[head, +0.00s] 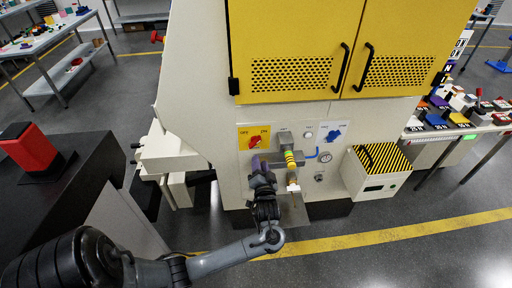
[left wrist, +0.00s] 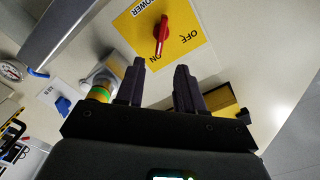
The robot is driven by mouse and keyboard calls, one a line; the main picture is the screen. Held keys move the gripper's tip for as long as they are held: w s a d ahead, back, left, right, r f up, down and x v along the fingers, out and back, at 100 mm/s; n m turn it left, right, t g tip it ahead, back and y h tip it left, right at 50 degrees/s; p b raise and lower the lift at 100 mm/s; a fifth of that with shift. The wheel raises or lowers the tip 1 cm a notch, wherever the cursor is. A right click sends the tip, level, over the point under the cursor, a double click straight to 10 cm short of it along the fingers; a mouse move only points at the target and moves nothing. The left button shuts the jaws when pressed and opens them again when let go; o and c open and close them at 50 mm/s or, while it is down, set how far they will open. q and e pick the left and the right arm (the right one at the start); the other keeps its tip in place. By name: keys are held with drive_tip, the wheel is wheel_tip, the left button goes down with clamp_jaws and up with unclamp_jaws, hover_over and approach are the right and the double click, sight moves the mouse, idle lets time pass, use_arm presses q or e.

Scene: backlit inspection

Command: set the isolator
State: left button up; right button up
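The isolator is a red rotary handle (head: 255,141) on a yellow plate (head: 244,131) with dark lettering, on the cream front of the machine below the yellow doors. In the left wrist view the red handle (left wrist: 162,34) stands nearly upright in the picture, its plate marked POWER, OFF and ON. My left gripper (head: 258,162) is just below the plate in the head view. In the left wrist view its two dark fingers (left wrist: 160,82) are apart with nothing between them, and the handle is beyond the tips, not touching as far as I see. My right gripper is not in view.
A grey fitting with a yellow-green banded cylinder (head: 290,158) juts out right beside my left gripper. A blue switch (head: 333,135) and a gauge (head: 325,157) are farther right. A striped-lid box (head: 377,174) stands out at lower right. A dark bench with a red block (head: 28,149) is left.

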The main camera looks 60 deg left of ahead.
sight(257, 143)
use_arm(q)
drive_tip(key=b+x, duration=0.2)
drive_tip(key=x, duration=0.9)
drive_tip(key=shift+b, duration=0.3)
drive_tip(key=shift+c, duration=0.4)
drive_tip(key=shift+f, duration=0.1)
clamp_jaws()
